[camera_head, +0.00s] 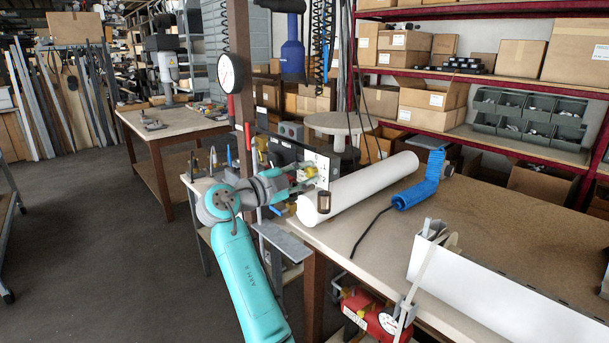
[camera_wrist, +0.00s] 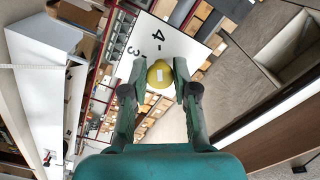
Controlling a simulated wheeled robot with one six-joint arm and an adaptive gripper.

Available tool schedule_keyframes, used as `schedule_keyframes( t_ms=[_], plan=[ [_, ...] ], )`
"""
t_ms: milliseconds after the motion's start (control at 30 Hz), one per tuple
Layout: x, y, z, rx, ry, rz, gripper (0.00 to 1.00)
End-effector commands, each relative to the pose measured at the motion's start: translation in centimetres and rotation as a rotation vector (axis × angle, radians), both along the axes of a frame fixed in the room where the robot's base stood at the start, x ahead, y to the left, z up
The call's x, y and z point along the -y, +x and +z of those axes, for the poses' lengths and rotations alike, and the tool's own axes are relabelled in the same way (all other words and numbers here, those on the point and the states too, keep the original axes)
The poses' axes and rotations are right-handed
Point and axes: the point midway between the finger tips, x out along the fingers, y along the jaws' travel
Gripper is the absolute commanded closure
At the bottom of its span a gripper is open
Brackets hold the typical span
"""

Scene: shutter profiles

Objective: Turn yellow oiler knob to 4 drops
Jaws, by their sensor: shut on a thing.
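The yellow oiler knob (camera_wrist: 160,77) is round, with a small pale mark on its face. It sits at the lower edge of a white scale plate (camera_wrist: 172,40) printed with a 3 and a 4 and short dashes. My gripper (camera_wrist: 160,72) has a finger on each side of the knob and is shut on it. In the head view the knob (camera_head: 311,172) is small, in front of the white plate (camera_head: 322,163), with my gripper (camera_head: 306,175) at it. I cannot tell which number the knob's mark points to.
A blue air hose (camera_head: 422,185) lies further right. A post with a round gauge (camera_head: 230,72) stands behind my arm. Open floor lies to the left.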

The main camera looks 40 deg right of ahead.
Motion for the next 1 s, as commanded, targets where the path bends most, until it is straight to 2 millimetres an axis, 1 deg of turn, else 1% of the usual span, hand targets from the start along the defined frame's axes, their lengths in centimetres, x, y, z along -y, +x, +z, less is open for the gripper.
schedule_keyframes(
  t_ms=[33,533,567,600,633,667,1000],
  plan=[
    [-0.05,0.03,-0.30,0.005,0.005,0.000,1.00],
    [-0.05,0.04,-0.27,0.024,0.005,0.000,1.00],
    [-0.05,0.04,-0.27,0.024,0.005,0.000,0.69],
    [-0.05,0.04,-0.27,0.024,0.005,0.000,0.59],
    [-0.05,0.03,-0.25,0.024,0.004,0.000,0.52],
    [-0.05,0.04,-0.23,0.024,0.004,0.000,0.48],
    [-0.27,0.02,-0.07,0.026,0.002,0.000,0.48]
  ],
)
